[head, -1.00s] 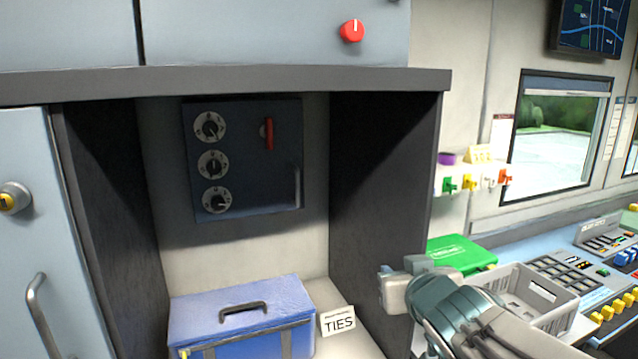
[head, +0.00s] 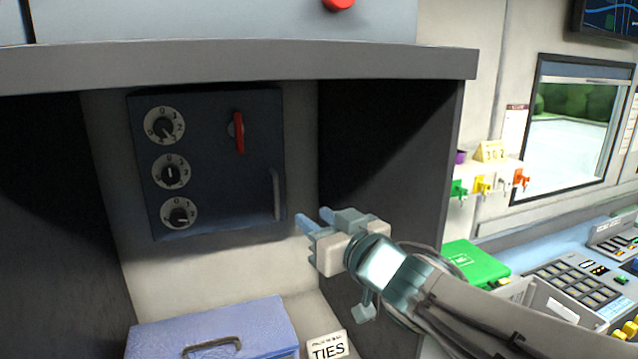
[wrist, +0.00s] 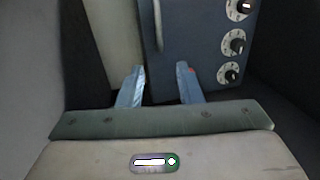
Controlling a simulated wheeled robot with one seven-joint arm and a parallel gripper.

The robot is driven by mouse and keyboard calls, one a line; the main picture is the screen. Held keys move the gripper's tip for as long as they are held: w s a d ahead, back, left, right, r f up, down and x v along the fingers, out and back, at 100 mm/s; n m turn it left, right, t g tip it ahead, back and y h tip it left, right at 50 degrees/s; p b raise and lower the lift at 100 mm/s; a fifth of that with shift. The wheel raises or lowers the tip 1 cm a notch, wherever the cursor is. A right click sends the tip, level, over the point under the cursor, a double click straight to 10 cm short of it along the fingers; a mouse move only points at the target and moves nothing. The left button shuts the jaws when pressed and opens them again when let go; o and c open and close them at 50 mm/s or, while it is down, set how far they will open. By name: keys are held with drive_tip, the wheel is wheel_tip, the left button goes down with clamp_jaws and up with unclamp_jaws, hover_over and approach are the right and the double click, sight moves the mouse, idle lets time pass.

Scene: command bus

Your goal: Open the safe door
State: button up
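The safe is a dark blue box on the back wall of the alcove, and its door (head: 215,205) is shut. Three dials (head: 171,172) run down its left side, a red handle (head: 239,132) stands upright at the upper right, and a grey vertical pull bar (head: 276,194) is at the lower right. My gripper (head: 313,220) is just right of the safe, apart from the pull bar, with its fingers toward it. In the wrist view the fingers (wrist: 160,85) are spread with nothing between them; the bar (wrist: 158,25) and dials (wrist: 233,42) show beyond.
A blue case (head: 215,325) and a "TIES" card (head: 328,347) are on the surface below the safe. The alcove's dark right wall (head: 400,150) is close beside my arm. A green box (head: 476,262) and a grey basket (head: 548,303) are outside, to the right.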

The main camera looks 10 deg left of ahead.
sight(277, 190)
drive_tip(key=p+x, duration=0.1)
drive_tip(key=x, duration=1.2)
drive_tip(key=shift+w+a, duration=0.2)
drive_tip(key=shift+w, duration=0.15)
clamp_jaws()
